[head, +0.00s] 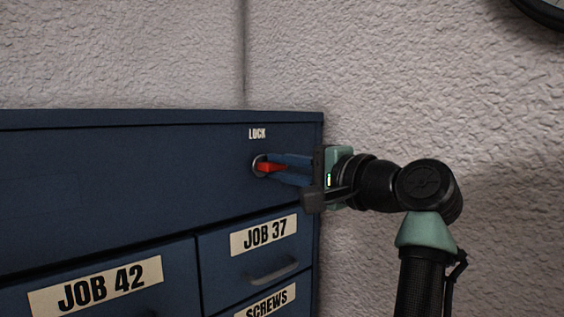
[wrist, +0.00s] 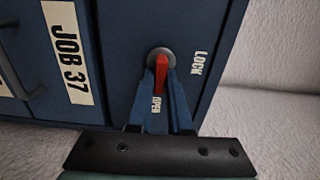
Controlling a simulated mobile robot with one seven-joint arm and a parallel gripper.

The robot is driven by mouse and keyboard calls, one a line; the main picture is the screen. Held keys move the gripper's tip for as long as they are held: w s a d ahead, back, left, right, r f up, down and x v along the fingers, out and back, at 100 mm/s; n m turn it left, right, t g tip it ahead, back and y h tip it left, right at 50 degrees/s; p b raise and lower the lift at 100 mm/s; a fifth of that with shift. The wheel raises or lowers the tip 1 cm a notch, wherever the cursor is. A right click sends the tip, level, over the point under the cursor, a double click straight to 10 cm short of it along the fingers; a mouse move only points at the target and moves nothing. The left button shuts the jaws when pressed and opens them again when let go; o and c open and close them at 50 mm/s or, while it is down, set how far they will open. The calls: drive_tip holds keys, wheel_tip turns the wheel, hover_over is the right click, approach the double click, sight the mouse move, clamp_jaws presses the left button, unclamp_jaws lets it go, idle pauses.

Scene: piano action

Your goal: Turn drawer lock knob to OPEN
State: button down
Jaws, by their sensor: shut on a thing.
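The red lock knob (head: 270,168) sits in a round grey metal plate on the upper front of the blue drawer cabinet (head: 120,180). A white LOCK label (head: 257,133) is above it in the head view. In the wrist view the red knob (wrist: 161,68) points down the picture, toward the small OPEN label (wrist: 156,103), with LOCK off to its right. My gripper (wrist: 162,82) has its blue fingers on either side of the knob, shut on it. In the head view my gripper (head: 277,165) reaches in from the right; its fingers partly cover the knob.
Below are drawers labelled JOB 37 (head: 264,235), JOB 42 (head: 96,287) and SCREWS, with handles. A textured pale wall (head: 400,80) stands behind the cabinet. Free room lies to the right of the cabinet, where my arm is.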

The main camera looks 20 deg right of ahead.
idle(0.4)
drive_tip(key=c, duration=0.8)
unclamp_jaws()
drive_tip(key=shift+c, duration=0.2)
drive_tip(key=shift+s+d+f+b, duration=0.15)
drive_tip(key=shift+s+d+b, duration=0.05)
drive_tip(key=shift+s+b, duration=0.3)
drive_tip(key=b+v, duration=0.6)
drive_tip(key=v, duration=0.6)
